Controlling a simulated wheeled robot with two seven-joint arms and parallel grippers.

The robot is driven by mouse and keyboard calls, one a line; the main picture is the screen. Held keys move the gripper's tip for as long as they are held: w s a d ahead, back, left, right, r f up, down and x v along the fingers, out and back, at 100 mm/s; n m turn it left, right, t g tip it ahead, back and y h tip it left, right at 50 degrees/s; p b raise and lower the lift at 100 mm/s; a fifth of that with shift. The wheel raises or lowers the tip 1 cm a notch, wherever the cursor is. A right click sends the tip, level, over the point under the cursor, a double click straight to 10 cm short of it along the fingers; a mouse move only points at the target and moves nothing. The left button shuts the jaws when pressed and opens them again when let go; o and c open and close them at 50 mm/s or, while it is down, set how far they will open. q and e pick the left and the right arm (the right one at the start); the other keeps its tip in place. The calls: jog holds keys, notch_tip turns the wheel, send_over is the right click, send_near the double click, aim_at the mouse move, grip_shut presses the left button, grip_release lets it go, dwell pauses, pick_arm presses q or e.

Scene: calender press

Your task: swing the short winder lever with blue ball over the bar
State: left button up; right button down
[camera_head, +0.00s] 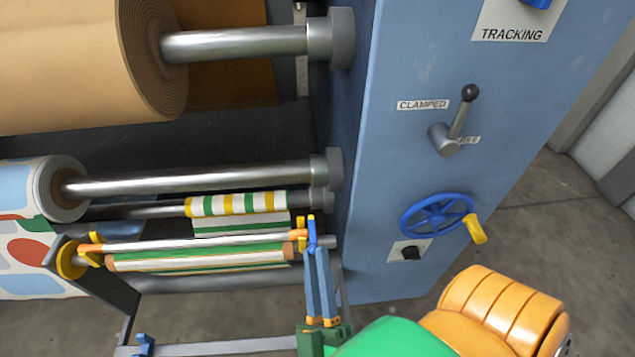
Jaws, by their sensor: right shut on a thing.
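My right gripper (317,256), with pale blue fingers on a green body, reaches up from the bottom to the right end of the winder. It is shut on a small bright blue part with a yellow tip (311,232), which looks like the short winder lever. The fingers hide part of it, and I cannot make out a separate blue ball. This part stands roughly upright beside the right end of the silver bar (190,244). My left gripper is not in view.
The blue machine cabinet (385,190) stands close on the right, with a blue handwheel (437,214) and a clamp lever (457,125). A yellow disc (71,258) is at the bar's left end. A large tan roll (90,60) is above. Grey floor (540,215) is clear at right.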

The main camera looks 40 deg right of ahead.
jog(key=c, duration=0.8)
grip_release()
